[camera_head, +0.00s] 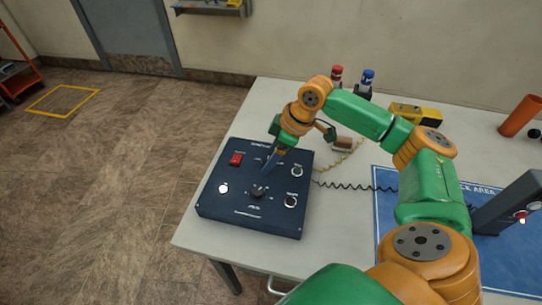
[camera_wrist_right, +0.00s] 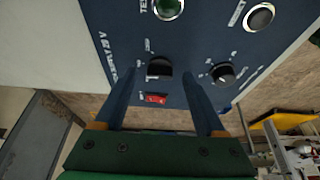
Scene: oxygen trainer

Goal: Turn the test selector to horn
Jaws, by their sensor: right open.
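A dark blue control box (camera_head: 230,208) sits on the table's near left part. Two black rotary knobs are on its top. One knob (camera_head: 257,191) stands clear of my gripper, and it also shows in the right wrist view (camera_wrist_right: 222,73). The other knob (camera_wrist_right: 159,68) lies between my right gripper's fingers in the right wrist view; in the head view it is hidden behind the gripper. The labels are too small to tell which is the test selector. My right gripper (camera_head: 267,168) is open and points down at the box; contact cannot be told. My left gripper is out of view.
A red rocker switch (camera_head: 236,159), a white lamp (camera_head: 223,188) and two round buttons (camera_head: 297,171) (camera_head: 290,201) are near the knobs. A blue mat (camera_head: 385,215) lies right. Red and blue-topped items (camera_head: 367,80) and a yellow item (camera_head: 415,113) stand behind.

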